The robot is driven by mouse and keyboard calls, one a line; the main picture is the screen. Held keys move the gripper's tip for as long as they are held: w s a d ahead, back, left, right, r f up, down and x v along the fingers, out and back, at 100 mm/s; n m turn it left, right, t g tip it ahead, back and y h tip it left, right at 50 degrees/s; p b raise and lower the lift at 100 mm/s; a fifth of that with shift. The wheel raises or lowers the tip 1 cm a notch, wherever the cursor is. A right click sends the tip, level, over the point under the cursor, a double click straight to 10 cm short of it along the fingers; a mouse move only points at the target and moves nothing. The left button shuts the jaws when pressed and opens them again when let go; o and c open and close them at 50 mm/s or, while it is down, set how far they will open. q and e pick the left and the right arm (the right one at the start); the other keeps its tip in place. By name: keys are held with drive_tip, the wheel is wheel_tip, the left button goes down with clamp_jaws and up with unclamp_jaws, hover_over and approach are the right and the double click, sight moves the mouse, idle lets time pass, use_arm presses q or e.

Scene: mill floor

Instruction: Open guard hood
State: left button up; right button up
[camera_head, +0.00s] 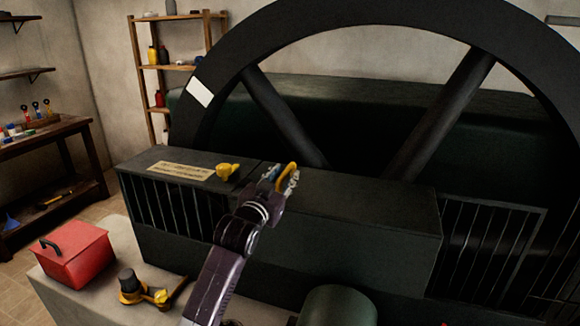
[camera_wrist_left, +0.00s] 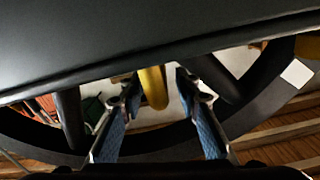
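The guard hood (camera_head: 360,208) is a dark green box-like cover in front of the large flywheel. A yellow bar handle (camera_head: 291,170) stands at its left end, near the seam with the neighbouring box. My left gripper (camera_head: 283,181) is at this handle and partly hides it. In the left wrist view, the yellow handle (camera_wrist_left: 153,88) lies between the two blue-padded fingers of the left gripper (camera_wrist_left: 160,92). The fingers are apart, with a gap visible on the handle's right; contact on its left I cannot tell. The hood appears down. My right gripper is not in view.
The black flywheel (camera_head: 225,65) rises behind the hood. A yellow knob (camera_head: 228,170) and a label plate (camera_head: 181,171) sit on the left box. A red toolbox (camera_head: 75,255) and a black-and-yellow device (camera_head: 140,287) lie on the front ledge. A workbench (camera_head: 50,137) stands at left.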

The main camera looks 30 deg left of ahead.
sight(290, 166)
use_arm(q)
drive_tip(key=x, duration=0.3)
drive_tip(key=shift+w+a+p, duration=0.1)
drive_tip(key=shift+w+p, duration=0.2)
drive_tip(key=shift+p, duration=0.05)
drive_tip(key=shift+w+f, duration=0.1)
drive_tip(key=shift+w, duration=0.35)
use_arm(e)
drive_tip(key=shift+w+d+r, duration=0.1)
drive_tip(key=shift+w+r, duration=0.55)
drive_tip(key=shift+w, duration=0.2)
use_arm(q)
drive_tip(key=shift+a, duration=0.1)
drive_tip(key=shift+c, duration=0.5)
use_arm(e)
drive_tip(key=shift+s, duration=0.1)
use_arm(q)
clamp_jaws()
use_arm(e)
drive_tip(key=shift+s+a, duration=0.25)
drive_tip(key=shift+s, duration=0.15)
